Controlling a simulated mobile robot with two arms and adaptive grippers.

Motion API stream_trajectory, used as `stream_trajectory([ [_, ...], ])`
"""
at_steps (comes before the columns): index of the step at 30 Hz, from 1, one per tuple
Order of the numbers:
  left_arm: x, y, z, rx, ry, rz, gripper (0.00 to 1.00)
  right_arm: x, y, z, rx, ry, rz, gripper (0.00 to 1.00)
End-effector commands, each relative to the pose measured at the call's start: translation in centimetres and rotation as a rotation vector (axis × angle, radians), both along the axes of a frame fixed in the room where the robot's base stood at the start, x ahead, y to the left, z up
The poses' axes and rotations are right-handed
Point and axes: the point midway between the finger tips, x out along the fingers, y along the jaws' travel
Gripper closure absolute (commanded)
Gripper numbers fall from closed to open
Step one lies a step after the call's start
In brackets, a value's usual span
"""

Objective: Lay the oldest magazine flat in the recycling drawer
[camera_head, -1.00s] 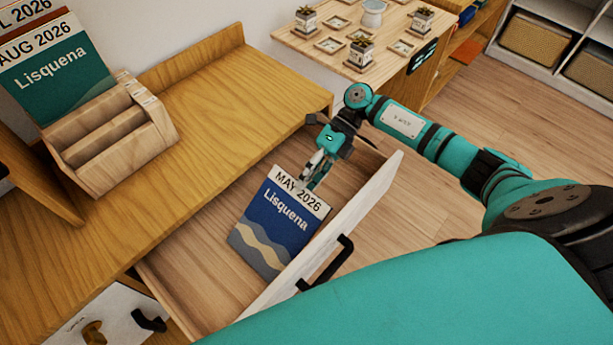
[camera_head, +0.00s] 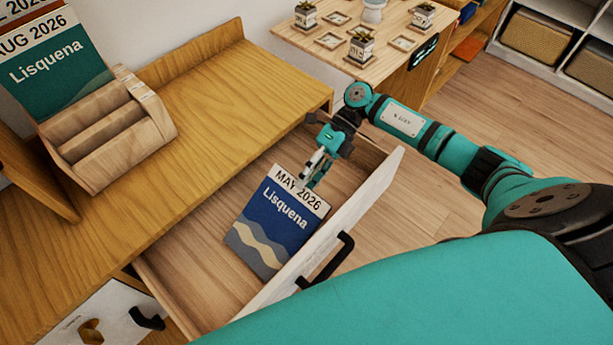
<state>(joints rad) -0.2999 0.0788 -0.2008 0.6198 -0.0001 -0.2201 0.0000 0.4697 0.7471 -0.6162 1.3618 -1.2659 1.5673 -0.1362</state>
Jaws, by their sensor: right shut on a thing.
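The blue magazine marked "MAY 2026 Lisquena" (camera_head: 272,225) is inside the open drawer (camera_head: 190,267), cover up. Whether it touches the drawer floor I cannot tell. My right gripper (camera_head: 305,184) is shut on its top edge, by the white date band. A wooden magazine holder (camera_head: 110,135) stands on the cabinet top at the left. It holds a green magazine marked "AUG 2026" (camera_head: 52,62) upright, with another magazine (camera_head: 30,12) behind it, cut off by the picture edge. My left gripper is not in view.
The drawer's white front panel (camera_head: 335,225) with a black handle (camera_head: 327,262) borders the magazine on the right. The wooden cabinet top (camera_head: 225,95) is clear right of the holder. A side table (camera_head: 395,68) with small potted plants stands behind.

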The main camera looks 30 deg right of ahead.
Motion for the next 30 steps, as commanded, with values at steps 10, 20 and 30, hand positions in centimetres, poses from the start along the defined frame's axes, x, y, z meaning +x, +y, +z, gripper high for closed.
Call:
stream_trajectory([
  [10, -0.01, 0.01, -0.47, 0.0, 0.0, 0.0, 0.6, -0.01, 0.0, -0.51, -0.001, 0.0, 0.0, 1.0],
  [20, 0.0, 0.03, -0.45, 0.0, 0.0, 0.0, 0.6, -0.01, 0.01, -0.47, 0.0, 0.0, 0.0, 0.64],
  [30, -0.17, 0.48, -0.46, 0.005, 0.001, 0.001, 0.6, 0.07, -0.21, -0.39, -0.002, 0.0, -0.001, 0.6],
])
